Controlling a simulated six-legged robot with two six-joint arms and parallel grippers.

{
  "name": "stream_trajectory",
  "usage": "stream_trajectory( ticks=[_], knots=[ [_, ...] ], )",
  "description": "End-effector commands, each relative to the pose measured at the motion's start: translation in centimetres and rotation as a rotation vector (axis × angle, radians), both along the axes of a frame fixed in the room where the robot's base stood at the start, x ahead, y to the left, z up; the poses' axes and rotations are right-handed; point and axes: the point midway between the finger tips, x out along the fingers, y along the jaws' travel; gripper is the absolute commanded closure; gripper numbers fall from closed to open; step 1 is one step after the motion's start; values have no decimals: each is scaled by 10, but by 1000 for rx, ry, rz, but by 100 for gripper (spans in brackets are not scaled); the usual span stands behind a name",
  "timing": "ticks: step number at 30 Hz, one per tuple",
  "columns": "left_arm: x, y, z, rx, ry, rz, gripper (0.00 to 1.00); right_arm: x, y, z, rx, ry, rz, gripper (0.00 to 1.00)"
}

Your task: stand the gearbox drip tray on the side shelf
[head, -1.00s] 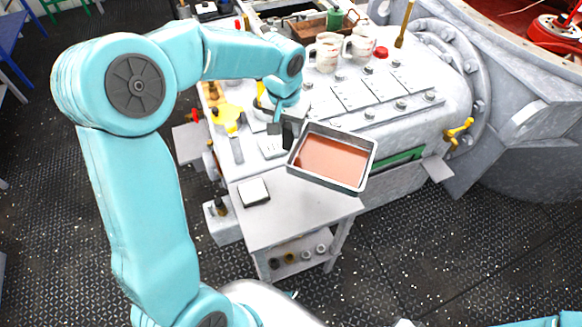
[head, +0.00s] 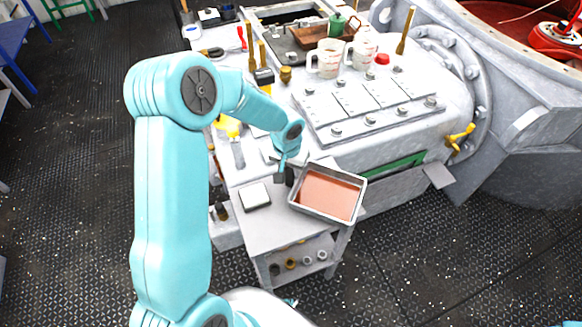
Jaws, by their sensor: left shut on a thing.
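The gearbox drip tray (head: 327,214) is a grey rectangular pan with reddish-brown fluid inside. It is at or just above the top of the side shelf (head: 262,232), over its right part; I cannot tell whether it touches. The tray looks near level. My left gripper (head: 286,178) is shut on the tray's left rim, and the fingertips are partly hidden. My right gripper is not in view.
A white-topped block (head: 255,196) sits on the shelf left of the tray. Rings and small parts (head: 290,263) lie on the lower shelf. Behind stands the grey gearbox housing (head: 400,125) with measuring jugs (head: 327,58). The shelf top's front part is bare.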

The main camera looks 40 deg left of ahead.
Motion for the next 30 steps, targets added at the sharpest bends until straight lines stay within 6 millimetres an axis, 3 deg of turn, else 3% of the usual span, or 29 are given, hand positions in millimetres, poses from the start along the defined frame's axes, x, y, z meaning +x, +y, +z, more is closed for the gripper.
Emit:
stream_trajectory(
  ticks=[5, 6, 8, 9, 20, 30],
  knots=[
    [0, 0, -3, 0, -1, 0, 100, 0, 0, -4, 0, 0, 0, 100],
    [0, 0, -3, 0, 0, 0, 63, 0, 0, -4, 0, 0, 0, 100],
    [0, 0, -2, 0, 0, 0, 43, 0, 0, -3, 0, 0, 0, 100],
    [0, 0, -2, 0, 0, 0, 41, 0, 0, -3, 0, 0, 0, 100],
    [0, 0, 6, 1, -2, 0, 41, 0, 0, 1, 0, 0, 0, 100],
    [-11, -2, 79, 1, -5, 1, 41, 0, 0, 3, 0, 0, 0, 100]
  ],
)
